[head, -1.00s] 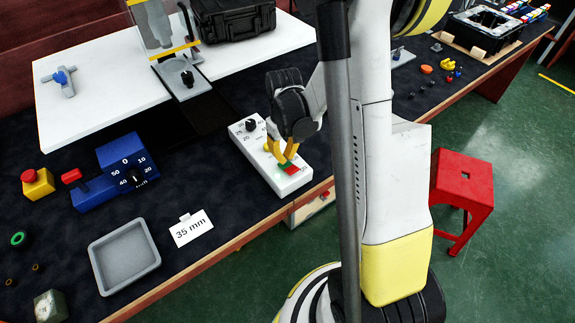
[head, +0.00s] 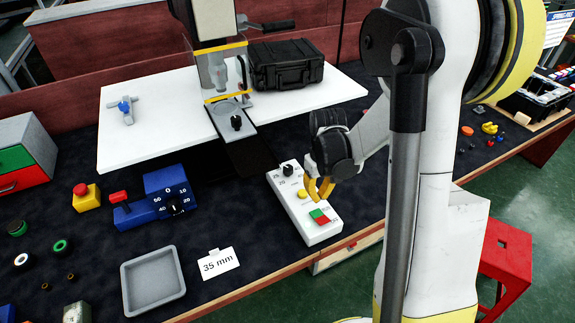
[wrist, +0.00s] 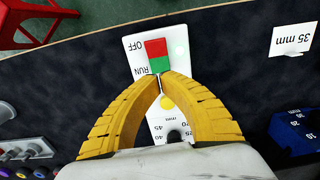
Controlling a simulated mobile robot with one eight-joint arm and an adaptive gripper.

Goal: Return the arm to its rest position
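My gripper (head: 319,197) is above the white control box (head: 292,203) on the dark bench. Its two yellow fingers are shut, tips together with nothing held. In the wrist view, the tips (wrist: 160,80) appear just beside the green RUN half of the red and green switch (wrist: 156,56); the head view shows them near the yellow button (head: 302,194). The switch also shows clear of the fingers in the head view (head: 320,216). My arm reaches in from the right.
The white table (head: 150,135) with a drill-press-like machine (head: 217,50) and black case (head: 287,62) stands behind. A blue dial block (head: 168,193), grey tray (head: 153,281) and 35 mm card (head: 218,263) lie left. A red stool (head: 503,255) stands right.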

